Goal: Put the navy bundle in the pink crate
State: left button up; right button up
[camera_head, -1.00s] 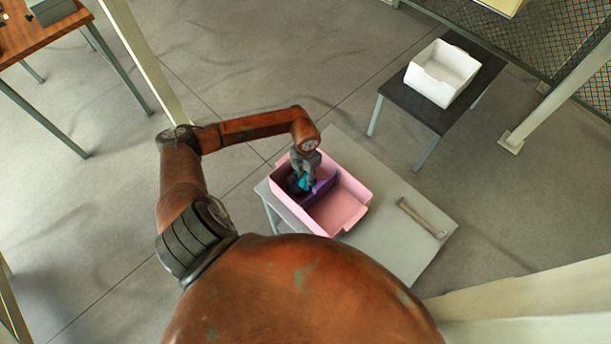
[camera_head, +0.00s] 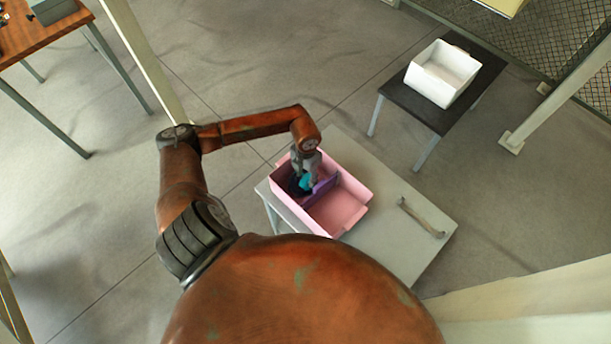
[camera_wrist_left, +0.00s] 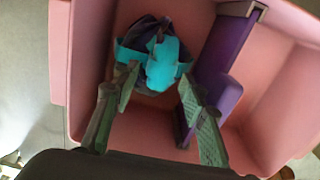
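The pink crate (camera_head: 341,208) stands on the grey table, and a purple divider (camera_head: 322,190) splits its inside. The navy bundle (camera_head: 294,187), dark with a teal band, lies in the crate's left compartment. In the left wrist view the navy bundle (camera_wrist_left: 146,28) and its teal part rest low in the pink crate (camera_wrist_left: 88,60), left of the purple divider (camera_wrist_left: 225,50). My left gripper (camera_head: 307,174) points down into that compartment, over the bundle. In the wrist view its fingers (camera_wrist_left: 158,82) are spread apart, just at the teal part. My right gripper is not in view.
The grey table (camera_head: 400,245) has a pale bar-like handle (camera_head: 421,218) right of the crate. A white bin (camera_head: 443,72) stands on a dark table (camera_head: 405,98) at the upper right. A wooden table (camera_head: 35,38) is at the upper left. Open floor lies between.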

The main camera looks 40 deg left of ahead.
pick_arm(q)
notch_tip(320, 180, up, 12)
jog(key=shift+f+p, duration=0.15)
jog(key=shift+p, duration=0.2)
jog(key=shift+c, duration=0.3)
